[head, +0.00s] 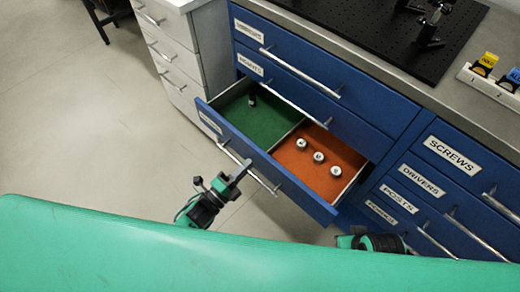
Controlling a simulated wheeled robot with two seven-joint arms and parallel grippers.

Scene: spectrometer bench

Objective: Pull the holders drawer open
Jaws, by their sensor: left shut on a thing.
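A blue drawer (268,165) stands pulled out from the left cabinet. Its front label (210,122) is too small and slanted to read, so I cannot confirm it is the holders drawer. Inside, a green compartment (245,118) holds a small dark post-like item (252,101). An orange compartment (318,175) holds several small silver round pieces (318,157). My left gripper (241,170) is at the drawer front, shut on its bar handle (264,184). My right gripper (372,243) shows partly at the lower right, apart from this drawer; its fingers are hidden.
Closed drawers (320,90) sit above the open one. Drawers labelled SCREWS (452,153), DRIVERS and POSTS are at the right, with one unreadable label below. A black breadboard (385,30) lies on the bench top. A white drawer unit (175,50) stands left.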

